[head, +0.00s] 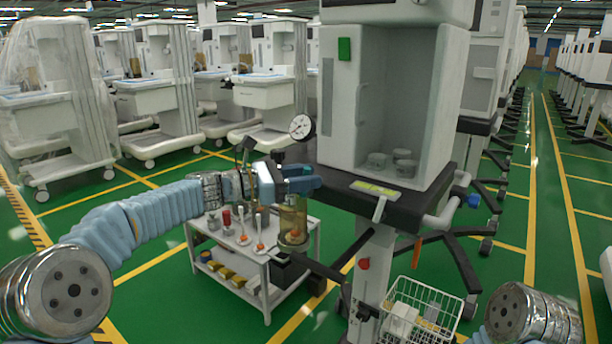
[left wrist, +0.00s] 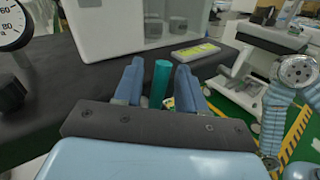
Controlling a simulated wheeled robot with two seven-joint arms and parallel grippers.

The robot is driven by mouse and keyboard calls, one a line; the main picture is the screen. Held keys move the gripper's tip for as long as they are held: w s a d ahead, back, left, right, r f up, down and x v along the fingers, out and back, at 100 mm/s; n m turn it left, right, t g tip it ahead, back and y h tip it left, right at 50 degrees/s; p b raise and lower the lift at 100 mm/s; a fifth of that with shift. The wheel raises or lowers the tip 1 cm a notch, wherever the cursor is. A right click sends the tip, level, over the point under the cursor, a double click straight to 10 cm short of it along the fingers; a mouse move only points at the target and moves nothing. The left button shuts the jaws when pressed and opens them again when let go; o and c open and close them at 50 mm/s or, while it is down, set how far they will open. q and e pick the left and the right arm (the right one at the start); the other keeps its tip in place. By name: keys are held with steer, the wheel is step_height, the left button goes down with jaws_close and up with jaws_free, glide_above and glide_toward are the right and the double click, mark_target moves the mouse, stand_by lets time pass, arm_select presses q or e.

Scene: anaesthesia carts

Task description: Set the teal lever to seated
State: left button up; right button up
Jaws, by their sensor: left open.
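The teal lever (left wrist: 160,82) shows in the left wrist view as a short upright teal cylinder between my two blue fingers. My left gripper (left wrist: 160,84) is open around it, with a visible gap on at least the left side. I cannot tell how deep the lever sits between the fingers. In the head view my left gripper (head: 304,180) is at the left edge of the cart's dark shelf, above an amber canister (head: 293,220). My right gripper is out of view.
The grey cart (head: 345,110) stands behind the dark shelf (head: 395,203), with a pressure gauge (head: 301,127) to its left. A yellow-green label (head: 375,188) lies on the shelf.

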arm_select(q)
steer(key=shift+d, duration=0.15)
steer(key=shift+c, duration=0.3)
jaws_close()
